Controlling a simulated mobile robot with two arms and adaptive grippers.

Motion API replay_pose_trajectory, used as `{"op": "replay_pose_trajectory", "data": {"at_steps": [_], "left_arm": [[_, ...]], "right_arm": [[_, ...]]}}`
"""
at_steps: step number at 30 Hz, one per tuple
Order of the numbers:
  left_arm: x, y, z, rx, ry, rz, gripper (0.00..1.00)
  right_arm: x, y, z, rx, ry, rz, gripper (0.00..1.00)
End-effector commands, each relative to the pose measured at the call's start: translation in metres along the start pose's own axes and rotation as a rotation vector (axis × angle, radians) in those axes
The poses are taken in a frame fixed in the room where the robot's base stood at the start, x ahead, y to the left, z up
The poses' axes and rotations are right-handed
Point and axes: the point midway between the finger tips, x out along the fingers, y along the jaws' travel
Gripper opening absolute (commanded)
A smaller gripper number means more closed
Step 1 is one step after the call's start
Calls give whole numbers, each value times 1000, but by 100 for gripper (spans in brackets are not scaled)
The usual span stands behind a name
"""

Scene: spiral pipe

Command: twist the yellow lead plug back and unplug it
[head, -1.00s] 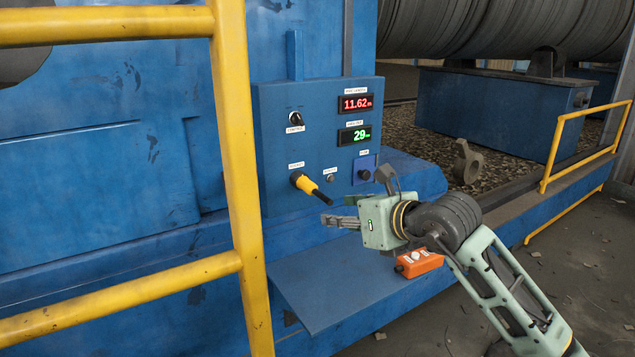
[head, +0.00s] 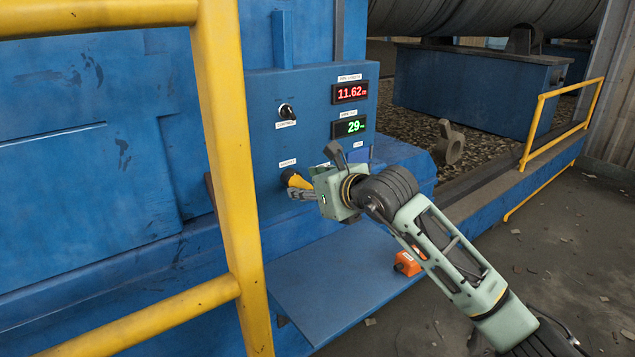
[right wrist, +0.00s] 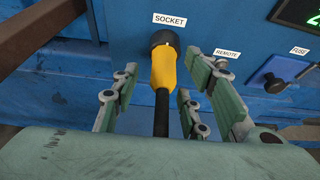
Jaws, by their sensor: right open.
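The yellow lead plug (right wrist: 164,70) sits in the black socket (right wrist: 164,38) under the "SOCKET" label, with its black lead (right wrist: 161,115) running toward my wrist. In the head view the plug (head: 294,180) shows only in part, behind my right gripper. My right gripper (right wrist: 160,80) is open, with its fingers on both sides of the plug and visible gaps between them and it. In the head view the right gripper (head: 298,193) is close to the panel. My left gripper is not in view.
The blue control panel (head: 305,150) carries red and green displays and a control knob (head: 286,112). A fuse knob (right wrist: 274,84) is right of the socket. A yellow railing (head: 228,160) stands in front at left.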

Motion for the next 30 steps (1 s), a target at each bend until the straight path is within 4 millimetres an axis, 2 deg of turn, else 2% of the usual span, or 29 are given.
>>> {"op": "replay_pose_trajectory", "data": {"at_steps": [6, 11, 16, 30], "left_arm": [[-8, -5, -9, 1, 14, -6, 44], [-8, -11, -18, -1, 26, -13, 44], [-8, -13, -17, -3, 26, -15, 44], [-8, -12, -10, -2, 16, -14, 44]], "right_arm": [[19, 0, 1, 1, 1, 1, 41], [22, 0, 0, 0, -1, 0, 41], [22, 0, 0, 0, -1, 0, 41], [22, 1, -1, 0, 1, 2, 0]]}}
